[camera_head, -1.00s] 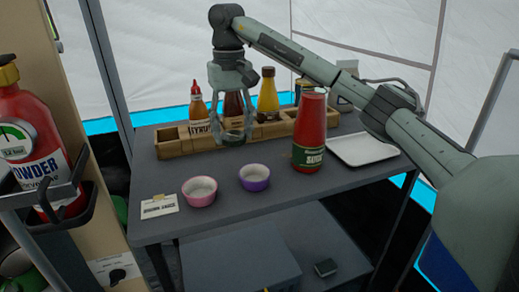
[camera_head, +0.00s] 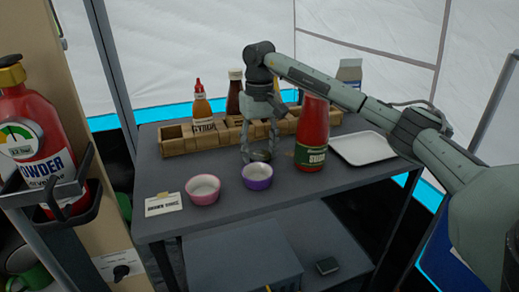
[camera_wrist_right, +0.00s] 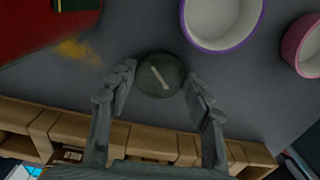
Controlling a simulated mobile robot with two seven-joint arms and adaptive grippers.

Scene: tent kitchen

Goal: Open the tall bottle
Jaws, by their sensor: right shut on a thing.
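A tall red bottle with a green label (camera_head: 312,135) stands upright on the grey table. My arm crosses in front of its top, so I cannot tell whether it has a cap. Its red side also shows at the upper left of the right wrist view (camera_wrist_right: 40,25). My right gripper (camera_head: 258,155) is left of this bottle, low over the table behind the purple bowl. It is shut on a dark green round piece with a pale bar on it (camera_wrist_right: 160,75), which looks like a cap. I cannot tell whether the piece touches the table. My left gripper is out of view.
A purple bowl (camera_head: 257,183) and a pink bowl (camera_head: 202,197) stand at the front, with a card (camera_head: 163,204) beside them. A white tray (camera_head: 370,148) lies right.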

